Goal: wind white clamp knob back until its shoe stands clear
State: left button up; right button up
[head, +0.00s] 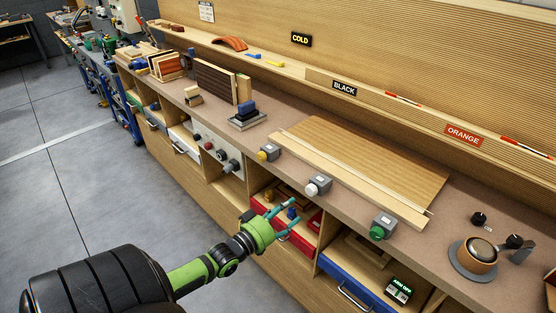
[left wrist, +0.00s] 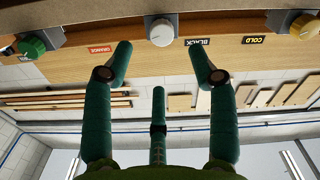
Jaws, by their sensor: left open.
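The white clamp knob (head: 311,189) sits on a grey block at the bench's front edge, against the long wooden batten. It also shows in the left wrist view (left wrist: 161,32), beyond and roughly midway between the fingertips. My left gripper (head: 284,219), green with teal fingers, is open and empty, in front of and below the knob and apart from it. Its spread fingers also show in the left wrist view (left wrist: 160,62). The knob's shoe is hidden, so I cannot tell whether it touches anything. My right gripper is not in view.
A yellow knob (head: 262,156) and a green knob (head: 376,233) flank the white one along the same edge. A veneer panel (head: 371,155) lies behind the batten. Below the bench top are a red drawer (head: 290,230) and a blue drawer (head: 350,284). Open floor lies left.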

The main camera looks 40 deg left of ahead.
pick_arm(q)
jog(key=shift+s, duration=1.7)
jog(key=m+y, duration=0.1)
jog(key=m, duration=0.1)
send_near(309, 191)
jog(key=w, duration=0.2)
jog(key=shift+m, duration=0.3)
jog(key=shift+w, duration=3.25)
jog(key=shift+c, duration=0.5)
jog(key=c, duration=1.1)
